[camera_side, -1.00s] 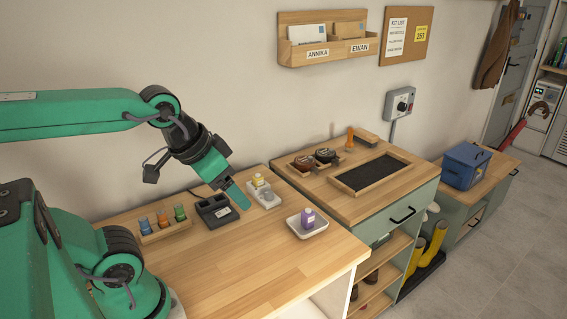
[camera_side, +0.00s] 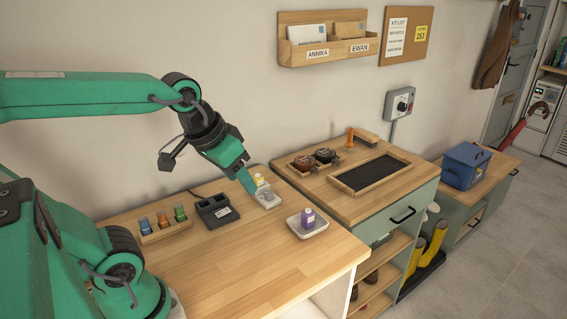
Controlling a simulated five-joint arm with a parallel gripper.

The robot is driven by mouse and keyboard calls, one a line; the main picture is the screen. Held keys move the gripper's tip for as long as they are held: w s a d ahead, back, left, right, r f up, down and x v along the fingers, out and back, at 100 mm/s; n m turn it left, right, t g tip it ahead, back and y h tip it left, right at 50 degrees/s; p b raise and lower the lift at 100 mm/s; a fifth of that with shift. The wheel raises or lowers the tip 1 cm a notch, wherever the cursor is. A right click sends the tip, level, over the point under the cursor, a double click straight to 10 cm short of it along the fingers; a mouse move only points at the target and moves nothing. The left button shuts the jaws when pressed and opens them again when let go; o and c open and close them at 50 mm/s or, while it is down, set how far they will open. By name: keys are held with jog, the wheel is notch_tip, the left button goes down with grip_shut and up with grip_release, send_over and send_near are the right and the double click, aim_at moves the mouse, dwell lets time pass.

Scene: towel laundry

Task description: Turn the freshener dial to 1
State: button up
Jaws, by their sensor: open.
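A small pale unit (camera_side: 268,203) lies on the near wooden bench and holds a yellow bottle (camera_side: 259,180). A grey rounded part on it (camera_side: 266,195) looks like the freshener dial; its markings and setting are too small to read. My gripper (camera_side: 251,189) points down at the left edge of this unit, beside the bottle and the grey part. It is open, with nothing seen between the fingers. I cannot tell whether it touches the unit.
A black device (camera_side: 215,210) and a wooden rack of small bottles (camera_side: 164,230) stand to the left. A white tray (camera_side: 319,230) with a purple bottle (camera_side: 308,217) lies to the right. The bench front is clear. A grey box with a knob (camera_side: 400,103) is on the wall.

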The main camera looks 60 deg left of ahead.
jog(key=w+a+n+g, duration=0.1)
jog(key=w+a+n, duration=0.25)
jog(key=w, duration=0.35)
jog(key=n+g, duration=0.4)
jog(key=n, duration=0.4)
send_near(269, 192)
jog(key=shift+s+d, duration=0.15)
jog(key=shift+d, duration=0.15)
jog(key=shift+a+f+n, duration=0.35)
jog(key=shift+f, duration=0.1)
jog(key=shift+f, duration=0.1)
jog(key=shift+f, duration=3.8)
jog(key=shift+c, duration=0.2)
jog(key=c, duration=0.9)
